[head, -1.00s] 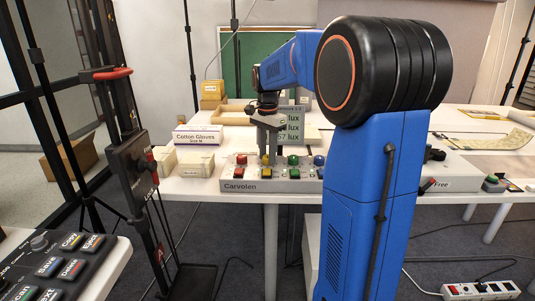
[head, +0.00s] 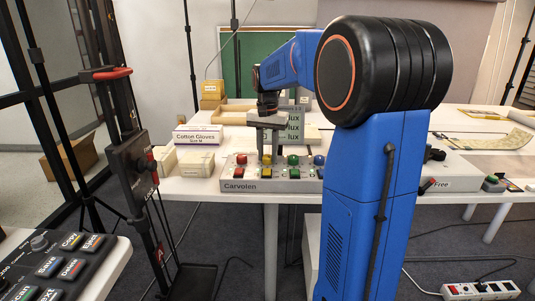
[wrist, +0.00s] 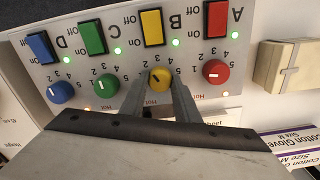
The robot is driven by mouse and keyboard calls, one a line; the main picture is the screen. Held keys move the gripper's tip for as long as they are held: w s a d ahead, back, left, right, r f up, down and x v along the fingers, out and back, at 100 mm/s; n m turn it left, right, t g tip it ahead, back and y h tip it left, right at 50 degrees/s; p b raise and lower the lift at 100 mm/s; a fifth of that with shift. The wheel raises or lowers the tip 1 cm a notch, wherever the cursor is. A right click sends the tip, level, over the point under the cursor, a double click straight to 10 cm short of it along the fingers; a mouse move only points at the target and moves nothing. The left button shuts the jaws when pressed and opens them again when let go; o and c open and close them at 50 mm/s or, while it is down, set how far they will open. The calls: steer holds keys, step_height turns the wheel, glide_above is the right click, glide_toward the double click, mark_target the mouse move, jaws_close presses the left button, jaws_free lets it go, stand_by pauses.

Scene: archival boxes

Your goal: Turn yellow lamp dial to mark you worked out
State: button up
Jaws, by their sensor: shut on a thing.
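The yellow dial (wrist: 160,77) sits below the yellow rocker switch (wrist: 152,27) in column B of the control box, seen upside down in the wrist view. A dark pointer line shows on its face, and numbers are printed around it. My gripper (wrist: 158,88) has a finger on each side of the dial and is shut on it. In the head view my gripper (head: 266,150) points down at the control box (head: 240,186), labelled Carvolen. A display with lux lines (head: 295,130) stands behind, its figures partly hidden by my gripper.
Red (wrist: 215,71), green (wrist: 105,86) and blue (wrist: 61,92) dials stand close beside the yellow one. Lit green lamps show near the switches. A Cotton Gloves box (head: 198,134) and pale small boxes (head: 195,162) stand left of the control box.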

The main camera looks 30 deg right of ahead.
mark_target(267, 156)
steer(key=n, duration=0.5)
steer(key=shift+n, duration=2.5)
steer(key=o, duration=1)
steer(key=shift+o, duration=0.2)
steer(key=shift+r, duration=0.1)
step_height(267, 156, up, 17)
